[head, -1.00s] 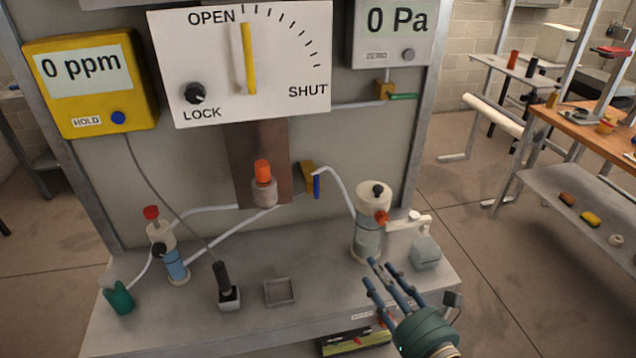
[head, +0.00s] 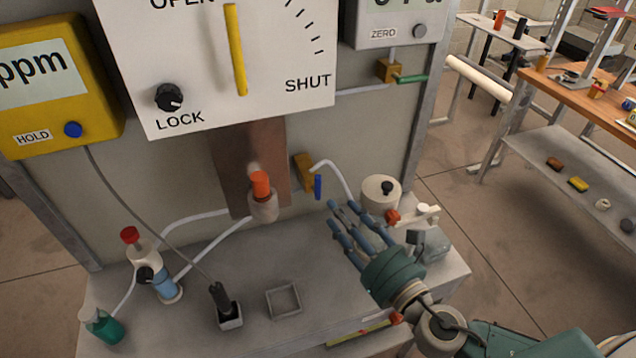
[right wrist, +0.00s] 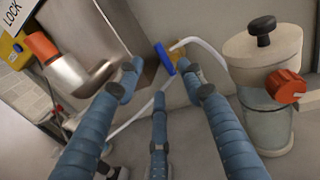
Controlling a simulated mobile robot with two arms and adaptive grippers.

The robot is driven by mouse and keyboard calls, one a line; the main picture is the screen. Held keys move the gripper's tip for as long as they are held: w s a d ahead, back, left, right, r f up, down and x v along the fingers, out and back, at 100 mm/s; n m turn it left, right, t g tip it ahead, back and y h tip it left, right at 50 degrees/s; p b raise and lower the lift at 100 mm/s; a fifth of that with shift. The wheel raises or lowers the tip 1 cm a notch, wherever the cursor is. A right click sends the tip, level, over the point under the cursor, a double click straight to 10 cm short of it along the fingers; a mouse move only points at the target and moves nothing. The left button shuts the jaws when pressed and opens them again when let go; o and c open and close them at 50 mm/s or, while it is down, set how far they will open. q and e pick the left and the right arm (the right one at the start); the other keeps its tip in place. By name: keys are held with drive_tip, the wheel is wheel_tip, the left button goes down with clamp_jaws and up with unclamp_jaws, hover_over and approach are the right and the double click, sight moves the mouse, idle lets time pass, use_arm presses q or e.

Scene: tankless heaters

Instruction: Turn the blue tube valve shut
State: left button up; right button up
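The blue tube valve has a blue lever (head: 318,187) on a brass body (head: 303,172) mounted on the back panel, with a pale tube running from it to the right. The lever hangs roughly vertical in the head view. In the right wrist view the blue lever (right wrist: 164,59) shows beyond the fingers, on its brass body (right wrist: 178,54). My right gripper (head: 350,222) is open and empty, its blue fingers spread and pointing at the panel. The fingers are below and to the right of the lever in the head view, apart from it. My left gripper is not in view.
A capped cylindrical vessel (head: 380,192) with a red knob stands close to the right of my fingers. An orange-capped fitting (head: 262,197) is left of the valve. A square tray (head: 284,300) and a probe in a stand (head: 226,307) sit on the bench. A green-levered valve (head: 408,79) is higher up.

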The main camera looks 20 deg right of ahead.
sight(317, 185)
drive_tip(key=x, duration=0.1)
drive_tip(key=p+x, duration=0.1)
drive_tip(key=x, duration=0.3)
drive_tip(key=shift+r+p, duration=0.3)
drive_tip(key=shift+p, duration=0.1)
drive_tip(key=x, duration=0.2)
drive_tip(key=shift+w+a+f+p, duration=0.1)
drive_tip(key=shift+w+f+p, duration=0.1)
drive_tip(key=shift+w+p, duration=0.1)
drive_tip(key=shift+w+a, duration=0.1)
drive_tip(key=shift+w, duration=0.45)
drive_tip(key=shift+f, duration=0.1)
drive_tip(key=shift+c, duration=0.8)
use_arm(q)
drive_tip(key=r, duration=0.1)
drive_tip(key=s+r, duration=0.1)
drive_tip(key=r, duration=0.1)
use_arm(e)
clamp_jaws()
